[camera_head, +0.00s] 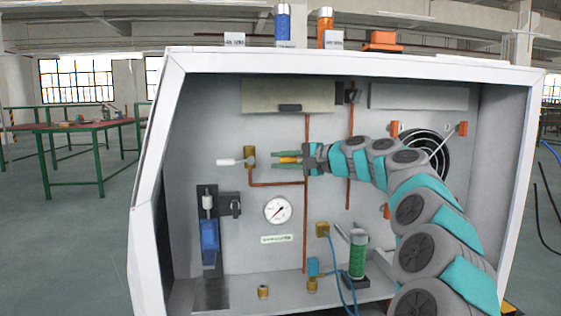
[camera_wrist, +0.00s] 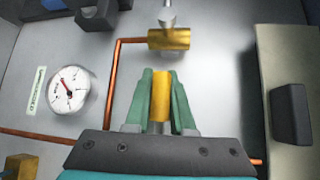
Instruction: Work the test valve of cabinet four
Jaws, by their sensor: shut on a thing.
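Inside the open cabinet (camera_head: 172,58), a brass valve fitting (camera_head: 249,157) with a white handle (camera_head: 227,162) is on the back wall, at the upper left. It also shows at the top of the wrist view (camera_wrist: 168,40). My gripper (camera_head: 275,160) is level with the fitting and to its right, with a gap between them. Its green fingers (camera_wrist: 162,76) are shut on a brass cylinder (camera_wrist: 161,98), which also shows in the head view (camera_head: 289,160). The cabinet's number cannot be read, and I cannot tell which fitting is the test valve.
A copper pipe (camera_head: 275,184) runs below the fitting. A pressure gauge (camera_head: 277,210) is lower on the wall, and a blue cylinder (camera_head: 209,242) hangs at the left. A green can (camera_head: 357,256) and blue hose (camera_head: 335,262) are low down. A dark-handled box (camera_wrist: 290,110) is right of my gripper.

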